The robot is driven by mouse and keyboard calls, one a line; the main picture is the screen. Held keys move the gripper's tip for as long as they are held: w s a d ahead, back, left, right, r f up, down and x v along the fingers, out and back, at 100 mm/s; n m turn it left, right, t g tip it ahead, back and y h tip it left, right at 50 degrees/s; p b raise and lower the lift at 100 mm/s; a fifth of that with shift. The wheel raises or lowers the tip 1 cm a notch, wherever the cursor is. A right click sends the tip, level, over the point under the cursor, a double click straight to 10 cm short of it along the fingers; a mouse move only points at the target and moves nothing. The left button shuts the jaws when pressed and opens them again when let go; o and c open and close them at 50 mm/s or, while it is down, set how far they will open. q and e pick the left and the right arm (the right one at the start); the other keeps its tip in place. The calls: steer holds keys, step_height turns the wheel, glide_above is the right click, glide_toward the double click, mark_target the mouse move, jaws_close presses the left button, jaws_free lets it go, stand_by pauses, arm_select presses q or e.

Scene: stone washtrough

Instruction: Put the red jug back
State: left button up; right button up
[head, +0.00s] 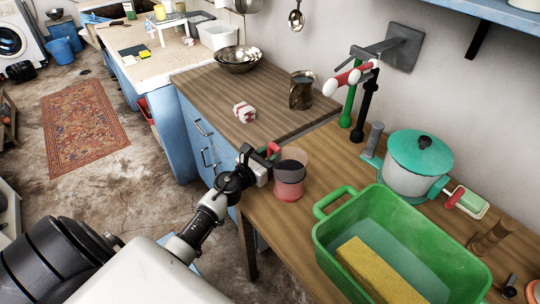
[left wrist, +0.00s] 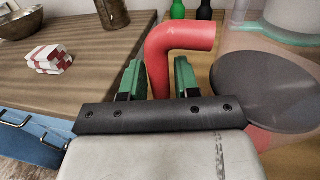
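The red jug (head: 289,180) is at the left end of the near wooden worktop (head: 262,208), see-through, with a darker upper part. My left gripper (head: 268,158) reaches in from the left, at the jug's handle. In the left wrist view, the red handle (left wrist: 158,72) passes between the two green fingers (left wrist: 160,82), which look shut on it. The jug's round dark top (left wrist: 262,88) is right of them. I cannot tell whether the jug rests on the worktop or is held just above it. My right gripper is not in view.
The brown counter (head: 215,88) behind holds a metal bowl (head: 238,58), a dark mug (head: 301,93) and a red-and-white block (head: 244,112), with bare wood between.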

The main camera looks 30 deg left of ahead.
arm_select(q)
steer(key=shift+o, duration=0.9)
steer(key=shift+r, duration=0.1)
steer(key=shift+r, duration=0.15)
steer(key=s, duration=0.3)
steer(key=s+a+b, duration=0.1)
steer(key=s, duration=0.7)
steer(key=shift+a+b, duration=0.25)
steer(key=shift+b, duration=0.05)
steer(key=shift+s, duration=0.5)
